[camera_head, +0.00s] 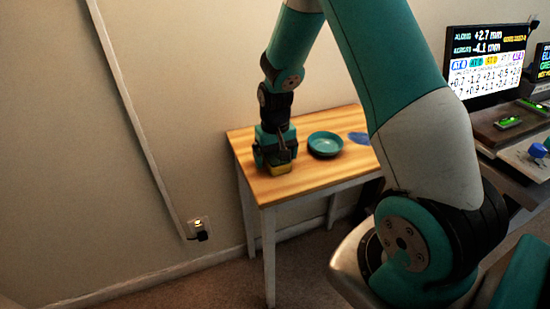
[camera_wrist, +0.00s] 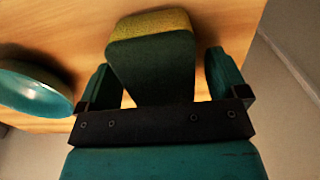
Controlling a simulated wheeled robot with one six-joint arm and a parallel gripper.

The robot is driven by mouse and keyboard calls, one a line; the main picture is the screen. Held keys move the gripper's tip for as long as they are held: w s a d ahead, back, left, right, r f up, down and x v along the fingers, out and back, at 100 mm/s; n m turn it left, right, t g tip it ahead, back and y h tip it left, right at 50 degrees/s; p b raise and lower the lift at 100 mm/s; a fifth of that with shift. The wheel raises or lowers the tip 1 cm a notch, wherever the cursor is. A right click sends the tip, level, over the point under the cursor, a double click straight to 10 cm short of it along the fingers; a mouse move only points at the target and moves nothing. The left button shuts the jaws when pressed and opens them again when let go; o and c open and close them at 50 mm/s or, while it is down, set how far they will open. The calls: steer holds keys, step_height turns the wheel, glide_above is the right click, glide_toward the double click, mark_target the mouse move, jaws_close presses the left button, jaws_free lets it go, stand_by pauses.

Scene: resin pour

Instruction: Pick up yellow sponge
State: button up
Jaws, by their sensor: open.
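The yellow sponge (camera_head: 280,169) lies on the wooden table, under my gripper (camera_head: 274,160). In the wrist view the sponge (camera_wrist: 150,22) shows a yellow far face and a dark green upper face (camera_wrist: 155,68). My gripper (camera_wrist: 162,85) is open, with one finger on each side of the sponge. Gaps show between the sponge and both fingers. The near end of the sponge is hidden behind the dark gripper bar. In the head view my gripper covers most of the sponge.
A teal bowl (camera_head: 325,144) stands on the table (camera_head: 312,180) right of the sponge. A blue item (camera_head: 359,138) lies farther right. The wall is close behind the table. A screen (camera_head: 486,66) and a bench with small items are at far right.

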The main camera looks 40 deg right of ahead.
mark_target(275, 153)
steer(key=c, duration=1)
steer(key=shift+r, duration=0.15)
step_height(275, 153, up, 20)
steer(key=shift+f+p, duration=0.1)
steer(key=shift+p, duration=0.55)
steer(key=o, duration=0.4)
steer(key=c, duration=0.3)
steer(key=shift+c, duration=0.2)
